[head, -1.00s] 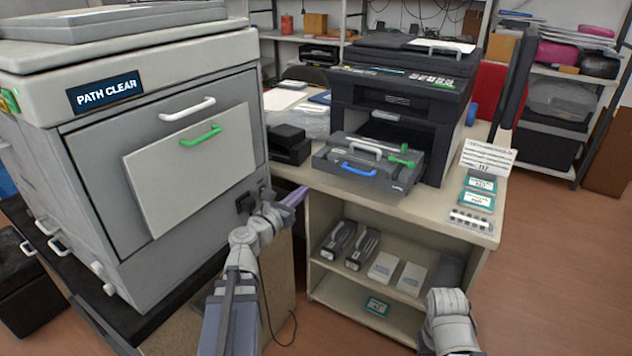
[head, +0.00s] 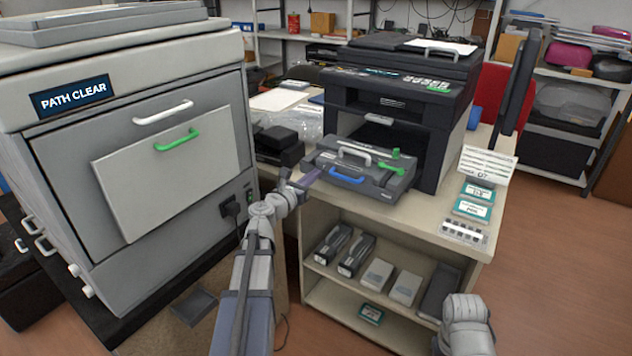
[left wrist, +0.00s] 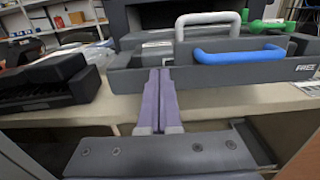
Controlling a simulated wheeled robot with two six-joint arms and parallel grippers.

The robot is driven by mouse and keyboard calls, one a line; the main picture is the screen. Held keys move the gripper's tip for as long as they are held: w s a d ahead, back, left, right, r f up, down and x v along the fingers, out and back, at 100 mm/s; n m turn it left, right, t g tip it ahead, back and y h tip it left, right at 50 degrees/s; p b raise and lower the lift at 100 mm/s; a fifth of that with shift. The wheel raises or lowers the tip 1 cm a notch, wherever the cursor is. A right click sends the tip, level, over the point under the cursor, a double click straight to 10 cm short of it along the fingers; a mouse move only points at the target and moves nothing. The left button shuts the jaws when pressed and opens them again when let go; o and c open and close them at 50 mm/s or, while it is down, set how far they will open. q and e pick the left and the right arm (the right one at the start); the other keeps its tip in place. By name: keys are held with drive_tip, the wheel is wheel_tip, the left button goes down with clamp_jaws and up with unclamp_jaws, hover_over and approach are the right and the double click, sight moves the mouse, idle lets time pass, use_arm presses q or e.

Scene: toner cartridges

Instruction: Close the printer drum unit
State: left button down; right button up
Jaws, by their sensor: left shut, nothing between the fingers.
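The dark grey drum unit (head: 330,172) sticks out of the front of the black printer (head: 400,100) on the table. It has a blue front handle (head: 347,178), a white handle (head: 354,153) and a green lever (head: 384,165) on top. The same unit spans the left wrist view (left wrist: 225,74), with its blue handle (left wrist: 240,55) right of the fingers. My left gripper (head: 311,176) has its purple fingers shut and empty at the unit's left front; in the left wrist view the fingertips (left wrist: 159,73) overlap its front face. I cannot tell if they touch. My right gripper is out of view.
A large grey machine (head: 85,185) marked PATH CLEAR stands close on the left. A black device (head: 278,146) sits left of the unit. Teal-labelled boxes (head: 473,208) lie at the table's right edge. Cartridges (head: 356,255) and boxes fill the shelf below.

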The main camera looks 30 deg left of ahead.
use_arm(q)
drive_tip(key=shift+w, duration=0.2)
drive_tip(key=w, duration=0.6)
drive_tip(key=w+d, duration=0.1)
drive_tip(key=w, duration=1.2)
drive_tip(key=shift+w+d, duration=0.15)
drive_tip(key=shift+d, duration=0.1)
